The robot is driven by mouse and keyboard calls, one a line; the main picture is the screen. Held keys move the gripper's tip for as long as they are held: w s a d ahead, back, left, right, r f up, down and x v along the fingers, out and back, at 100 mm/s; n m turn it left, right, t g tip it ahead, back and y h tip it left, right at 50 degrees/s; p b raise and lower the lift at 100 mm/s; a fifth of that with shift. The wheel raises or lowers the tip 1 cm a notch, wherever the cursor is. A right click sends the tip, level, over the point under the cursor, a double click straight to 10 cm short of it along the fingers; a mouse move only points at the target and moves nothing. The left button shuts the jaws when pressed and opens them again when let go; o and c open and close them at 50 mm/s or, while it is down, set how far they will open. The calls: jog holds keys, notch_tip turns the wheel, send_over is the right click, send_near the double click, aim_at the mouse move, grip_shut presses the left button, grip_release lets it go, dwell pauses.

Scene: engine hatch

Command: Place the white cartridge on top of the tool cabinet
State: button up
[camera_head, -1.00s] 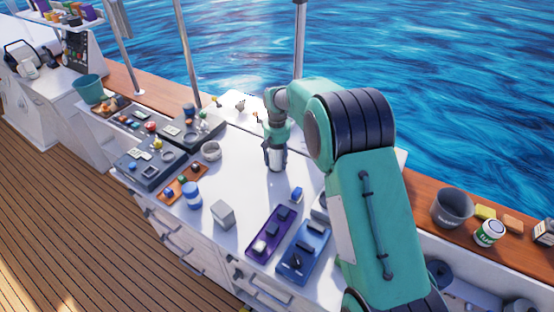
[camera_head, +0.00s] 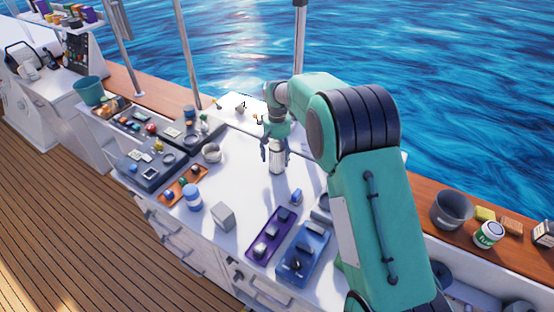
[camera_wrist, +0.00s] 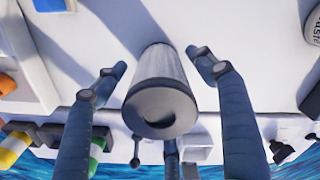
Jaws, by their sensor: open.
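The white cartridge (camera_head: 277,164) is a small pale cylinder standing upright on the white worktop (camera_head: 235,180) of a cabinet with drawers (camera_head: 178,240). I take this cabinet for the tool cabinet. My gripper (camera_head: 276,154) points down over the cartridge with its fingers spread on either side. In the wrist view the cartridge (camera_wrist: 160,72) shows its dark-rimmed round end between my open fingers (camera_wrist: 157,66). Gaps show between it and the left and right fingertips. A third finger lies low in that view, partly hidden behind the cartridge.
A purple tray (camera_head: 270,236) and a blue tray (camera_head: 304,250) lie at the front right of the worktop. Clear worktop surrounds the cartridge.

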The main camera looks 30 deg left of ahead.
aim_at(277, 144)
notch_tip(277, 144, up, 9)
jog(key=shift+f+p, duration=0.15)
jog(key=shift+p, duration=0.5)
dwell(0.6)
